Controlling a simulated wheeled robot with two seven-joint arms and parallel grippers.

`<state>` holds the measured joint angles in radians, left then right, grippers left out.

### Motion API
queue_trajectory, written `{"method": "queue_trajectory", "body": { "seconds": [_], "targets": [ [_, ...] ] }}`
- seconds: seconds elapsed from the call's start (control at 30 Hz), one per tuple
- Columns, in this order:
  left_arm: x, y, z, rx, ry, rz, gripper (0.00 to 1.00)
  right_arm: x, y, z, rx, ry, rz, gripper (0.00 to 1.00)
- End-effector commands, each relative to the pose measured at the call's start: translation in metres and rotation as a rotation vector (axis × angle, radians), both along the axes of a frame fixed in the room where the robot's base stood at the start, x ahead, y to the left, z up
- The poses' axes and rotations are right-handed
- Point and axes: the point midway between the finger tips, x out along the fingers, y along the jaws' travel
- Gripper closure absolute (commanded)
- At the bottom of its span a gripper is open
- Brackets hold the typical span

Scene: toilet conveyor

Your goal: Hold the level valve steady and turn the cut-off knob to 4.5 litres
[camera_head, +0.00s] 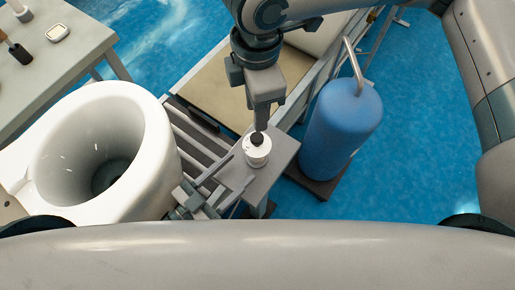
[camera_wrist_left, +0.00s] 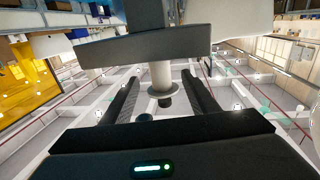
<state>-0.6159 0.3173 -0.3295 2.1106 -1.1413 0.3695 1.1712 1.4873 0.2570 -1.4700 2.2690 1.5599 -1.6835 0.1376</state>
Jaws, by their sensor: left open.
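The level valve (camera_head: 257,155) is a short white cylinder on a small grey stand. A black knob (camera_head: 257,139) sits on top of it. My right gripper (camera_head: 259,128) points down from above, at or just over the knob; its fingertips are too small to read. My left gripper (camera_head: 240,170) reaches in from the lower left beside the stand, with its fingers spread toward the valve. In the left wrist view its dark fingers (camera_wrist_left: 162,96) stand apart, on either side of a white post (camera_wrist_left: 161,76) with a dark end. I cannot tell whether they touch. Scale marks on the knob are not readable.
A white toilet bowl (camera_head: 98,152) stands left of the stand (camera_head: 283,150), by the conveyor rollers (camera_head: 196,140). A blue tank (camera_head: 341,125) stands to the right. A grey table (camera_head: 58,60) with small items is at the upper left. Blue floor is open at far right.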

Motion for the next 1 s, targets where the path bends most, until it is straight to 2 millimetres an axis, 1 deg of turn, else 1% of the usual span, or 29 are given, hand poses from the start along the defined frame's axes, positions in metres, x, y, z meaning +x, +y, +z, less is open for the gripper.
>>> {"method": "queue_trajectory", "body": {
  "seconds": [0.03,0.3,0.5,0.7,0.97,1.0],
  "targets": [
    [0.007,-0.007,0.001,-0.001,-0.004,-0.002,0.46,0.000,0.000,0.000,0.000,0.000,0.000,0.69],
    [0.037,-0.037,0.001,-0.001,-0.003,-0.001,0.46,0.000,0.000,0.000,0.000,0.000,0.000,0.69],
    [0.052,-0.052,0.000,-0.001,-0.001,0.000,0.46,0.000,0.000,0.000,0.000,0.000,0.000,0.69],
    [0.058,-0.059,0.000,-0.001,-0.001,-0.001,0.46,0.000,0.000,0.000,0.000,0.000,0.000,0.69],
    [0.058,-0.059,0.000,-0.001,0.000,0.000,0.46,0.000,0.000,0.000,0.000,0.000,0.000,0.69],
    [0.058,-0.059,0.000,-0.001,0.000,0.000,0.51,0.000,0.000,0.000,0.000,0.000,0.000,0.69]
  ]
}}
